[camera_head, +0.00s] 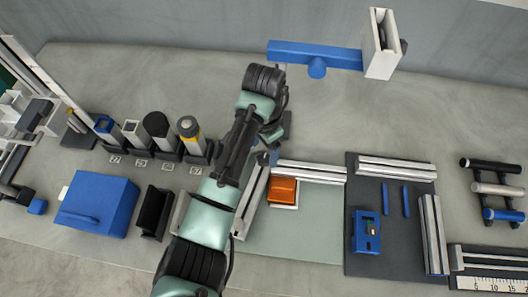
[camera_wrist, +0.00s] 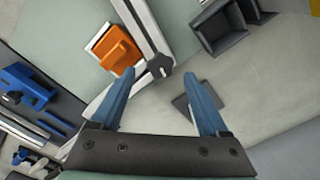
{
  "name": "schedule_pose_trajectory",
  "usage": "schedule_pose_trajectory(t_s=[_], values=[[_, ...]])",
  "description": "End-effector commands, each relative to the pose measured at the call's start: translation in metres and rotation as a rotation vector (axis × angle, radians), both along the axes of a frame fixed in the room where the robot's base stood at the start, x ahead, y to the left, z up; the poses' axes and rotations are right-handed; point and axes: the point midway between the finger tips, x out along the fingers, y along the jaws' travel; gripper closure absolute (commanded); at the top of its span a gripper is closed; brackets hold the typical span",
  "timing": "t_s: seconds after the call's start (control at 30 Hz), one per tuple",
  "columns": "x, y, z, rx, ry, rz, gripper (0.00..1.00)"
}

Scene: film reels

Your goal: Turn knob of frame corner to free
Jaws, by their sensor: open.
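The frame corner (camera_wrist: 160,66) is a dark grey joint with a small round knob, where two silver rails meet; it shows in the wrist view between my gripper's fingertips. My gripper (camera_wrist: 163,78) has two blue fingers spread apart with nothing held between them. Whether either finger touches the corner, I cannot tell. In the head view, one rail (camera_head: 312,172) runs right from the corner and another rail (camera_head: 250,205) runs toward the front. The corner there is mostly hidden by my arm, and the knob's setting is too small to read.
An orange clamp-like block (camera_wrist: 118,48) on a white pad sits inside the corner, close to the left finger. A dark mat (camera_head: 365,262) with a blue tool (camera_head: 366,232) and rails lies right. Several holders and a blue box (camera_head: 97,204) stand left.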

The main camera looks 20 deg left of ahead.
Motion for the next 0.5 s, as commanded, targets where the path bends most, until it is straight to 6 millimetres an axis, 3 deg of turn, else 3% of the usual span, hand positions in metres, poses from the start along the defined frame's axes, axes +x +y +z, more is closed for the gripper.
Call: schedule_pose_trajectory(t_s=[0.2, 0.5], values=[[0.000, 0.000, -0.026, 0.000, 0.000, 0.001, 0.22], [0.000, 0.000, -0.033, 0.000, -0.001, 0.001, 0.22]])
